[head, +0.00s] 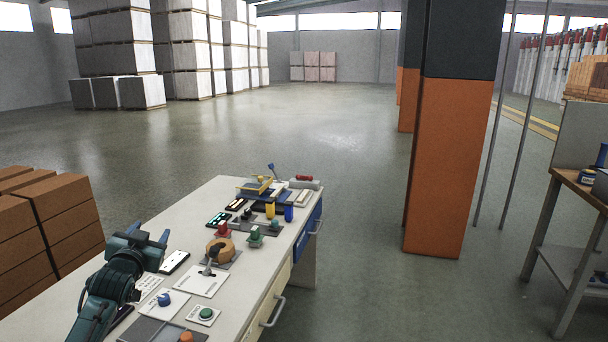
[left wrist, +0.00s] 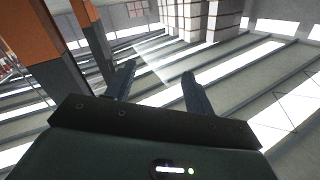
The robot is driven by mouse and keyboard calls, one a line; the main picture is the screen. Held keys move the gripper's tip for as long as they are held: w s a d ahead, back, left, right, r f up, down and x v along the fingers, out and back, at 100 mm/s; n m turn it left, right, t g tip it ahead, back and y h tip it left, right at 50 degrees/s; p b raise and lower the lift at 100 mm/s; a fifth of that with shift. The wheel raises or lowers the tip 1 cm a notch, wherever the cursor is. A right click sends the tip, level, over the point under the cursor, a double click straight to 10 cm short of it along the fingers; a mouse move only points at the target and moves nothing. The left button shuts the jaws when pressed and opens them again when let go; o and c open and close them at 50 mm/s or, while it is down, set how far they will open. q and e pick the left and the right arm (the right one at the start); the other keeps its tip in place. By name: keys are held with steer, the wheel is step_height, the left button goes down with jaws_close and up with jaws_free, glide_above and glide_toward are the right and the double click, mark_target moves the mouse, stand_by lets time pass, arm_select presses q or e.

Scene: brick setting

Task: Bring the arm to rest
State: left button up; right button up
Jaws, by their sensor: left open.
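My left gripper (head: 150,236) is raised above the left side of the white workbench (head: 75,288) in the head view. Its two fingers are apart and nothing is between them. In the left wrist view the open fingers (left wrist: 155,85) point toward the hall, with its roof, pillars and stacked blocks behind them. My right gripper shows in neither view.
The bench holds a blue knob (head: 165,299), a green button (head: 206,314), a lever plate (head: 203,281), an orange-brown ring (head: 220,250) and several small parts at its far end. Brick stacks (head: 50,225) stand left. An orange pillar (head: 440,170) stands right.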

arm_select(q)
steer(key=s+d+f+m+g+h, duration=0.1)
steer(key=s+d+f+g+h, duration=0.1)
steer(key=s+d+f, duration=0.55)
steer(key=s+d+f+g+h, duration=0.1)
steer(key=s+d+f, duration=0.3)
steer(key=s+f, duration=0.7)
steer(key=s+d+f+g+h, duration=0.1)
steer(key=s+d+f, duration=0.1)
steer(key=s, duration=0.5)
steer(key=s+d+f+g, duration=0.1)
steer(key=s+d+f, duration=0.2)
steer(key=s, duration=0.4)
steer(key=s+d+f+g+h, duration=0.1)
steer(key=s+d+f, duration=0.2)
steer(key=s+d, duration=0.2)
steer(key=shift+s+f+n+g+h, duration=0.3)
steer(key=shift+s+n+g, duration=0.1)
steer(key=shift+s, duration=0.7)
